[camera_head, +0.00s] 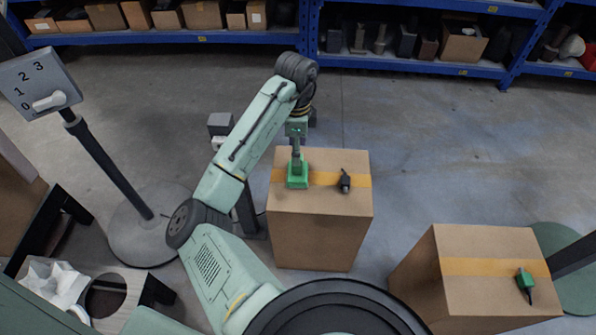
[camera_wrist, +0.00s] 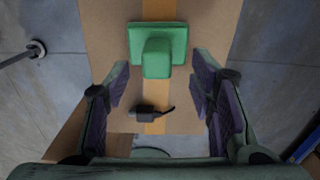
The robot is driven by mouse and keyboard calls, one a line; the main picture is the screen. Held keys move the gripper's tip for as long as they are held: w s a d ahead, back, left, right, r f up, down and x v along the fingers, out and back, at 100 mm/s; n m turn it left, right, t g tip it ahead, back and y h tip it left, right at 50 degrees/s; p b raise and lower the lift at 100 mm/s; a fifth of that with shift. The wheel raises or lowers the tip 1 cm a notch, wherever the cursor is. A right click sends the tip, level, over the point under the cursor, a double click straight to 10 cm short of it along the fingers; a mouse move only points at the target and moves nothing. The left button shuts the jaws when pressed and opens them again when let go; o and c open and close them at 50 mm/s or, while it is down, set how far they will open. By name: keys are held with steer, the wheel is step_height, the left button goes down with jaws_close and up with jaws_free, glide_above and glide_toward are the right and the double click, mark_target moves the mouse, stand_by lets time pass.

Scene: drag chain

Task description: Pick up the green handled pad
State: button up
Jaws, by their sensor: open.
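The green handled pad (camera_head: 298,179) lies on the yellow-taped top of the middle cardboard box. In the wrist view the pad (camera_wrist: 158,48) shows a flat green base with a raised block-like handle toward my camera. My gripper (camera_head: 297,157) points down over the pad in the head view. In the wrist view my gripper (camera_wrist: 160,84) has its two dark fingers spread apart, one to each side of the pad's handle and a little below it in the picture. Nothing is between the fingertips; I see no contact with the pad.
A small black part (camera_head: 345,182) with a short cable lies on the same box (camera_head: 315,240), right of the pad. A second box (camera_head: 490,297) at right carries a green part (camera_head: 525,280) with a black cable. A lever post (camera_head: 105,165) stands at left. Blue shelves (camera_head: 415,65) line the back.

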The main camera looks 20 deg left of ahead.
mark_target(297, 177)
step_height(297, 177, down, 5)
steer(key=shift+s+d+f+p, duration=0.1)
steer(key=shift+s+d+p, duration=0.05)
steer(key=shift+p, duration=0.3)
jaws_close()
stand_by(0.5)
